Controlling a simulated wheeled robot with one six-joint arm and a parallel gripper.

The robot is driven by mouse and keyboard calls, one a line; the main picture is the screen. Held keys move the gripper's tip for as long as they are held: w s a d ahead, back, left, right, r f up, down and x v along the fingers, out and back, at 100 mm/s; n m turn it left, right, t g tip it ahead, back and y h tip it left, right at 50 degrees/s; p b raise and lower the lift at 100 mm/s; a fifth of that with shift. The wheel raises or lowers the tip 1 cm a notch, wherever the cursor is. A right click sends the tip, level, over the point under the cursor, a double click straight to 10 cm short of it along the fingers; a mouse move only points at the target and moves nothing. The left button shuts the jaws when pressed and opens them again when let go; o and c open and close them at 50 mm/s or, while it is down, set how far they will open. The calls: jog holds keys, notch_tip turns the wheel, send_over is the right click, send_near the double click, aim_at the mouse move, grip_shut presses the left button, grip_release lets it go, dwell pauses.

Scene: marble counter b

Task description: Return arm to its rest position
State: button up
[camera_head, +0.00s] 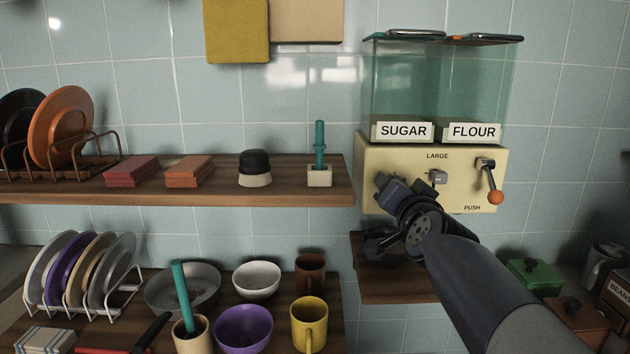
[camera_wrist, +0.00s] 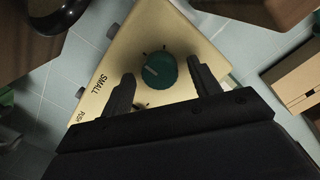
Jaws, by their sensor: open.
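My arm (camera_head: 480,285) reaches up from the lower right in the head view. My gripper (camera_head: 385,215) is at the front of the cream dispenser (camera_head: 440,170) and hides its left lower part. In the wrist view my gripper (camera_wrist: 163,88) is open, with its two dark fingers apart on either side of a green round knob (camera_wrist: 159,71) on the dispenser's panel. Nothing is held between the fingers. I cannot tell how far the fingertips are from the panel. The panel reads SMALL next to the knob.
A small wooden shelf (camera_head: 385,292) is below the dispenser. An orange-tipped lever (camera_head: 495,197) is right of my gripper. An upper shelf (camera_head: 215,195) with a brush and blocks ends just left of it. Mugs, including a yellow mug (camera_head: 309,325), and bowls stand lower left. A green box (camera_head: 535,275) is lower right.

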jog(key=n+p, duration=0.2)
jog(key=n, duration=0.2)
jog(key=shift+h, duration=0.3)
jog(key=shift+f, duration=0.1)
